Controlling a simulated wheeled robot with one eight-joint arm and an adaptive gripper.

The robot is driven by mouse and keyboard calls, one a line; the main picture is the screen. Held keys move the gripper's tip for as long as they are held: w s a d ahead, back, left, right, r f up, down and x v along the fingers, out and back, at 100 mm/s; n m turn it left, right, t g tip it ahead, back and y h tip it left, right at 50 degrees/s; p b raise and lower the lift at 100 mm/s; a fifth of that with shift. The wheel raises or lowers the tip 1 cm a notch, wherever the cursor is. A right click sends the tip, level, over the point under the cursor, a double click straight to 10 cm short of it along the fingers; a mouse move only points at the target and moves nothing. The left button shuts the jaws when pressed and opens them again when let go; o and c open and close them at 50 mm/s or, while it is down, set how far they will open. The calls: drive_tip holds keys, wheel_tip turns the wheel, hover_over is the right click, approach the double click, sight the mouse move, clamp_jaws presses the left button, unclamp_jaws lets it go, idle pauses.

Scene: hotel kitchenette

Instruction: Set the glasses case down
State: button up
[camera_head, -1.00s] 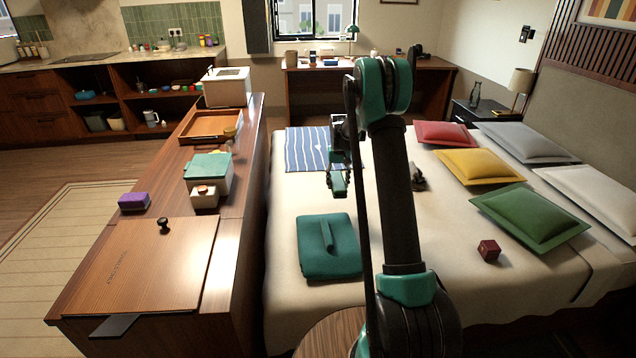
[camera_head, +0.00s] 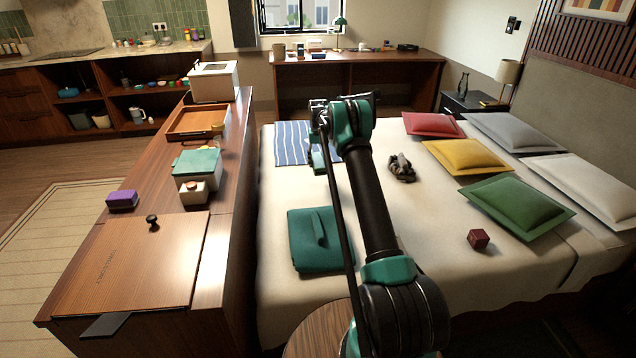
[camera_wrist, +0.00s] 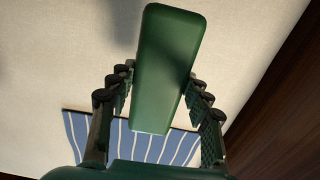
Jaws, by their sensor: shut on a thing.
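The glasses case (camera_wrist: 168,60) is a long, dark green box with rounded edges. My gripper (camera_wrist: 160,82) is shut on it, with a jointed finger along each side, in the wrist view. The case is held above the cream bed cover, and part of it overlaps the blue-and-white striped cloth (camera_wrist: 130,142) in that view. In the head view my gripper (camera_head: 316,150) hangs over the bed at the right side of the striped cloth (camera_head: 290,145). The arm partly hides the gripper there, and I cannot tell the case apart clearly.
A long wooden counter (camera_head: 228,190) stands left of the bed. A desk (camera_head: 400,63) stands beyond it.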

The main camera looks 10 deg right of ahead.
sight(318, 188)
wheel_tip(318, 188, down, 11)
drive_tip(key=shift+f, duration=0.2)
idle(0.3)
drive_tip(key=shift+f, duration=0.1)
drive_tip(key=o, duration=1.2)
